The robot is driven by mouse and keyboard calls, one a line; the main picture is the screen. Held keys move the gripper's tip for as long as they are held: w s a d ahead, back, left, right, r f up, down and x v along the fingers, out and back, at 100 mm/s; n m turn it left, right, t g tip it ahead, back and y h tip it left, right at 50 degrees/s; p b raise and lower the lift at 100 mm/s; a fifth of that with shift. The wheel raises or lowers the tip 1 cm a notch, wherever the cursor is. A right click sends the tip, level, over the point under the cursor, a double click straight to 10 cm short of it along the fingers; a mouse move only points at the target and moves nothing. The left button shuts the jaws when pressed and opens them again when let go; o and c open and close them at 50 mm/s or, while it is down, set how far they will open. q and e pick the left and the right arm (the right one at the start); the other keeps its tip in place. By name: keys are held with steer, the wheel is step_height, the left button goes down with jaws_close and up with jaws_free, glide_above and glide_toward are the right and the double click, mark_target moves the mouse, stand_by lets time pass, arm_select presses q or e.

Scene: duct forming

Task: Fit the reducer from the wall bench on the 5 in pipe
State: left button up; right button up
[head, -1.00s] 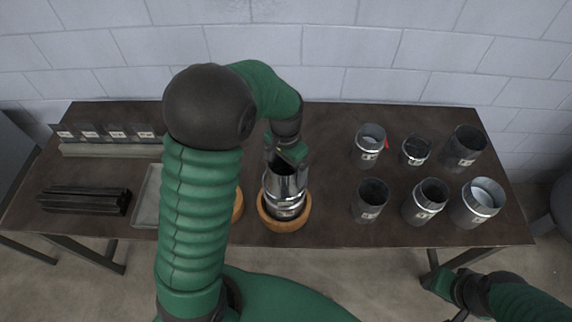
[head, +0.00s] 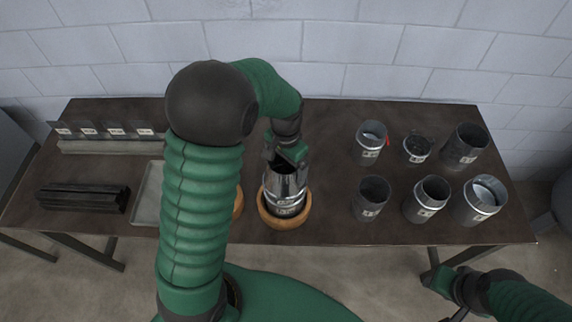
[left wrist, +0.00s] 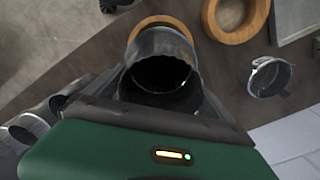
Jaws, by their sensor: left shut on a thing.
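A shiny metal reducer (head: 283,179) stands about upright over the wooden ring (head: 264,214) at the middle of the bench. My left gripper (head: 290,158) is shut on its upper rim, from the far side. A banded metal part (head: 288,210) shows below it inside the ring; I cannot tell where the reducer ends and the 5 in pipe begins, or whether they are fully seated. In the left wrist view the reducer's dark open mouth (left wrist: 160,72) faces the camera, with the ring (left wrist: 160,19) beyond. My right gripper (head: 436,279) hangs low at the right, its jaws unclear.
Several metal fittings (head: 369,197) stand in two rows on the right of the bench (head: 325,225). A second wooden ring (left wrist: 221,35) is empty, near a loose metal collar (left wrist: 268,88). A tray (head: 147,197), dark bars (head: 82,198) and a labelled rack (head: 105,146) lie left.

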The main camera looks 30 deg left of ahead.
arm_select(q)
steer(key=o, duration=1.2)
steer(key=shift+o, duration=0.2)
step_height(320, 180, up, 17)
steer(key=b, duration=0.2)
steer(key=shift+f, duration=0.15)
